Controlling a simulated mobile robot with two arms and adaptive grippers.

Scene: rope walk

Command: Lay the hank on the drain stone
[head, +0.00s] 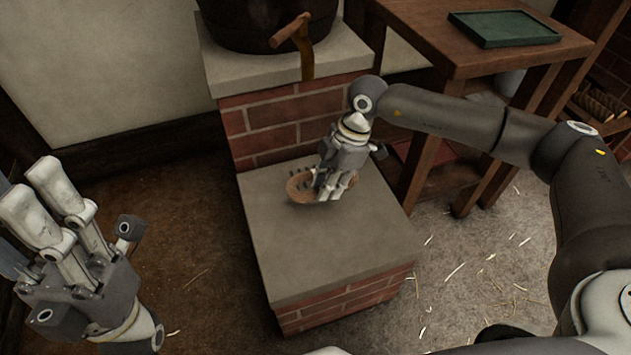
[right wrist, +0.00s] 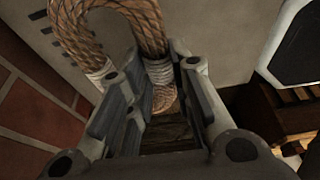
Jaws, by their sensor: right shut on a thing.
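The hank (head: 300,187) is a tan rope coil at the top of the low drain stone (head: 310,245), a pale slab on red brick, with dark slots beside the hank. My right gripper (head: 331,194) is shut on the hank from above and hides part of it. In the right wrist view the rope loop (right wrist: 148,28) and its pale bindings show at the jaws (right wrist: 165,100). I cannot tell whether the hank touches the stone or hangs just above it. My left gripper (head: 42,195) is open and empty at the left, away from the stone.
A wooden barrel (head: 262,22) with a tap stands on the higher ledge (head: 225,73) behind the stone. A wooden table (head: 445,52) with a green tray (head: 503,43) is at the right. Rope coils (head: 600,103) lie on a far right shelf. The stone's front part is clear.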

